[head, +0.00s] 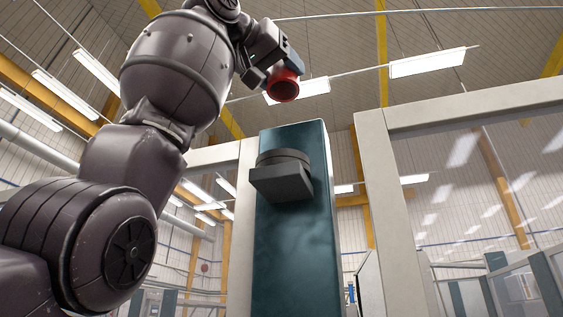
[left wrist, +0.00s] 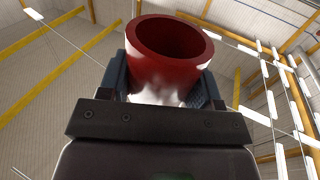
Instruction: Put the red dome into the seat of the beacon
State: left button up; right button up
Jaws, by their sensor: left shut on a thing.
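The red dome (head: 284,87) is held by my left gripper (head: 277,72), high up in the head view. In the left wrist view the dome (left wrist: 170,62) sits between the two fingers of my left gripper (left wrist: 168,92), its hollow open end facing up in that picture. The beacon's seat seems to be the dark grey round piece on a bracket (head: 283,178) on the front of the teal column (head: 292,240). The dome is above this piece and apart from it. The inside of the seat is hidden from this low angle. My right gripper is not in view.
A pale frame post (head: 374,200) with a crossbeam and clear panels stands right of the column. Another pale frame (head: 245,215) stands close on its left. The space above the column, around the dome, looks free.

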pick_arm(q)
notch_tip(320, 180, down, 10)
jog(key=shift+w+f+b, duration=0.15)
jog(key=shift+f+b, duration=0.1)
jog(key=shift+b, duration=0.65)
jog(key=shift+f, duration=2.2)
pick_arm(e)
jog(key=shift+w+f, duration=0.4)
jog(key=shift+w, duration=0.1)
pick_arm(q)
jog(key=shift+f+b, duration=0.35)
jog(key=shift+b, duration=0.1)
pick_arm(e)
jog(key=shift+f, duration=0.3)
pick_arm(q)
jog(key=shift+f+b, duration=0.25)
jog(key=shift+b, duration=0.05)
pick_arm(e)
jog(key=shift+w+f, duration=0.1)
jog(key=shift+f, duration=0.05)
pick_arm(q)
jog(key=o, duration=1)
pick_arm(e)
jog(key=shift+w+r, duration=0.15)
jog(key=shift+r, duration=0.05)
